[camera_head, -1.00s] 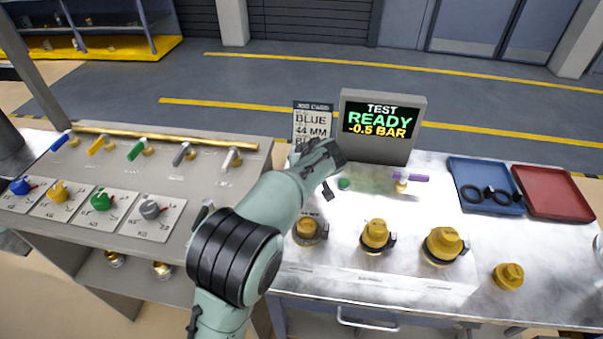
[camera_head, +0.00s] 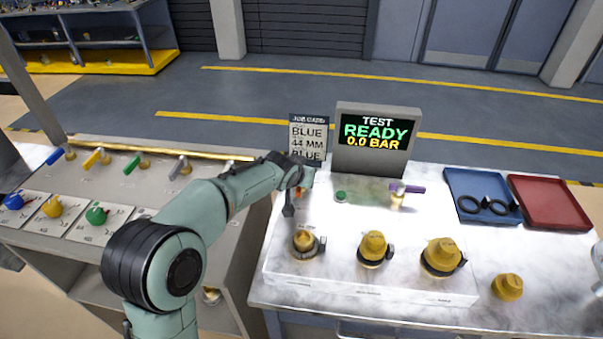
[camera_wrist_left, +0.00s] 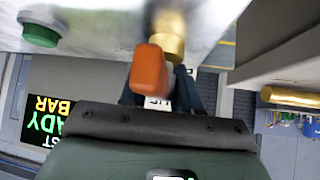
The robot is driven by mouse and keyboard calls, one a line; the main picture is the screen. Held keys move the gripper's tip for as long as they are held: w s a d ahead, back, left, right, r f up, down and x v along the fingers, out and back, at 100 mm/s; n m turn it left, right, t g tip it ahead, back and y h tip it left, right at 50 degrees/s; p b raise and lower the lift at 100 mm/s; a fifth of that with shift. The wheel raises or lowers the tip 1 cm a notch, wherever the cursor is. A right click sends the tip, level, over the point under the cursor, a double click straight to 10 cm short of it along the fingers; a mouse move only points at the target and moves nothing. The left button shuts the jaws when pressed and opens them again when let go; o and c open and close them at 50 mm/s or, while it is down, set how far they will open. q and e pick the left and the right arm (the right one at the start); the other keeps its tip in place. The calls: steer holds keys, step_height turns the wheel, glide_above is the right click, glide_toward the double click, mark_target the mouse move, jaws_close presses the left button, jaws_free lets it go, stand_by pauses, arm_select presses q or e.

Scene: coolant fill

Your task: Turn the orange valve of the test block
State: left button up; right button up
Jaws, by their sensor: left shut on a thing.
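The orange valve (camera_wrist_left: 151,72) shows in the left wrist view as an orange handle beside a brass body (camera_wrist_left: 171,32). My left gripper (camera_wrist_left: 157,98) is shut on the orange handle, its dark fingers on either side. In the head view the gripper (camera_head: 292,202) is at the left end of the test block (camera_head: 335,225), and only a bit of orange shows behind it. The test display (camera_head: 377,133) reads READY and 0.0 BAR. My right gripper is not in view.
A green button (camera_head: 341,196) and a purple-handled valve (camera_head: 407,188) stand right of the gripper. Several brass-coloured caps (camera_head: 373,246) line the block's front. Blue (camera_head: 460,180) and red (camera_head: 545,190) trays lie at right. A valve panel (camera_head: 120,180) is at left.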

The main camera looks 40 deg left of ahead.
arm_select(q)
steer(key=shift+a, duration=0.1)
stand_by(0.4)
steer(key=o, duration=1)
steer(key=v, duration=1.3)
steer(key=shift+s+r, duration=0.15)
steer(key=shift+s, duration=0.05)
steer(key=shift+a, duration=0.15)
